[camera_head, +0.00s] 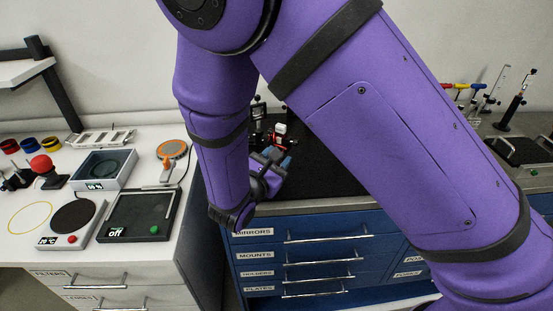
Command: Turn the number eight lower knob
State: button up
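My gripper (274,160) is at the end of my purple arm, over the front left part of the black bench top (335,187). It is small and partly covered by my wrist, so I cannot tell whether its fingers are open or touch anything. Just behind it stands a small group of dark optical mounts with a red and white part (280,132). No number eight and no lower knob can be made out there. My upper arm hides much of the bench to the right.
Blue drawers (310,261) with bar handles are under the black top. At left, a white counter (185,205) holds a hotplate (73,216), a scale (104,170), a black device reading "off" (138,216) and colored rings. Several colored-handled tools (463,87) stand at far right.

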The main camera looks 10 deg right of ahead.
jog(key=shift+s+a, duration=0.1)
jog(key=v, duration=1)
jog(key=shift+s+a, duration=0.15)
jog(key=shift+s, duration=0.1)
dwell(0.3)
jog(key=s+d+r+m+g+y, duration=0.1)
jog(key=d+r+m+g, duration=0.55)
jog(key=d, duration=0.45)
jog(key=d+r+m+g, duration=0.6)
jog(key=d+r+m, duration=0.1)
jog(key=d, duration=0.4)
jog(key=s+d+r+m+t+y, duration=0.3)
jog(key=s+d+r+m+y, duration=0.5)
jog(key=s+r+m, duration=0.3)
jog(key=shift+s+d+r+m+y, duration=0.2)
jog(key=shift+s+d+m+y, duration=0.25)
jog(key=shift+s+y, duration=0.55)
jog(key=shift+s+a, duration=0.1)
jog(key=shift+s, duration=0.05)
jog(key=shift+c, duration=0.2)
